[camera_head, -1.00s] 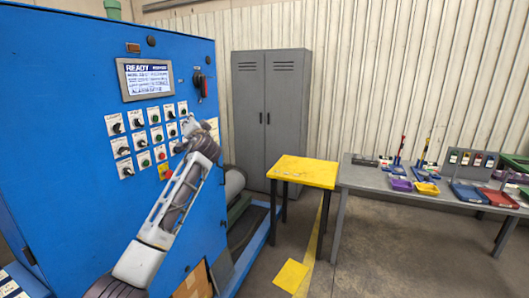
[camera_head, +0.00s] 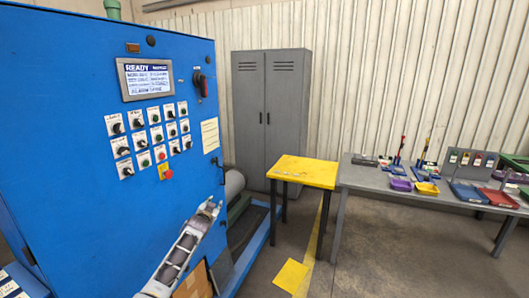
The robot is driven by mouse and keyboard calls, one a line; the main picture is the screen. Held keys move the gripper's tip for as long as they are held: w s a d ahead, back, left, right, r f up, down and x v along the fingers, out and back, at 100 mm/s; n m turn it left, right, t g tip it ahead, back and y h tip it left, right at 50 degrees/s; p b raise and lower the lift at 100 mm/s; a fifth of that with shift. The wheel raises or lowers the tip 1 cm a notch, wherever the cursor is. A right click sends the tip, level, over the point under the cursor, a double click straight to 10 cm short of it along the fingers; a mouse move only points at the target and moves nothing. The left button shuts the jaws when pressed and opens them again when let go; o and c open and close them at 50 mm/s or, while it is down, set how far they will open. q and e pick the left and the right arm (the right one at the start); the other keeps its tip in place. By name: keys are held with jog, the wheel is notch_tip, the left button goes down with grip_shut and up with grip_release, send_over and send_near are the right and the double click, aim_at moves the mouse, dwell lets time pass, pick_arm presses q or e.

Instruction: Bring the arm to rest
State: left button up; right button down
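My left arm (camera_head: 182,246) reaches up from the bottom edge in front of the lower right part of the blue control cabinet (camera_head: 70,190). My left gripper (camera_head: 211,206) is at its upper end, below and to the right of the buttons. It is small and seen at a slant, so I cannot tell whether its fingers are apart. I see nothing held in it. My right gripper is not in view.
The cabinet carries a lit screen (camera_head: 147,79), several knobs and a red stop button (camera_head: 167,174). A yellow-topped table (camera_head: 304,171) stands to the right, beside a grey workbench (camera_head: 365,178) with trays and tools. A grey locker (camera_head: 271,110) stands behind. The floor at right is open.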

pick_arm(q)
jog(key=s+a+f+n+g, duration=0.1)
jog(key=s+f, duration=0.3)
jog(key=f, duration=0.5)
jog(key=s+f+g, duration=0.1)
jog(key=s+f, duration=0.3)
jog(key=f, duration=0.4)
jog(key=s+a+f+n+g, duration=0.1)
jog(key=s+f, duration=0.3)
jog(key=f, duration=0.5)
jog(key=s+a+f+g, duration=0.1)
jog(key=s+f+g, duration=0.3)
jog(key=s+f, duration=1.45)
jog(key=s+f+g, duration=0.1)
jog(key=s+f, duration=0.4)
jog(key=s, duration=0.3)
jog(key=s+f+n+g, duration=0.1)
jog(key=s+f, duration=0.3)
jog(key=s, duration=0.3)
jog(key=s+f+g, duration=0.1)
jog(key=s+f, duration=0.4)
jog(key=s, duration=0.3)
jog(key=s+f+g, duration=0.2)
jog(key=s+f, duration=0.1)
jog(key=s, duration=1.2)
jog(key=s+f+g, duration=0.2)
jog(key=s+f, duration=0.1)
jog(key=s, duration=1.2)
jog(key=shift+s, duration=0.15)
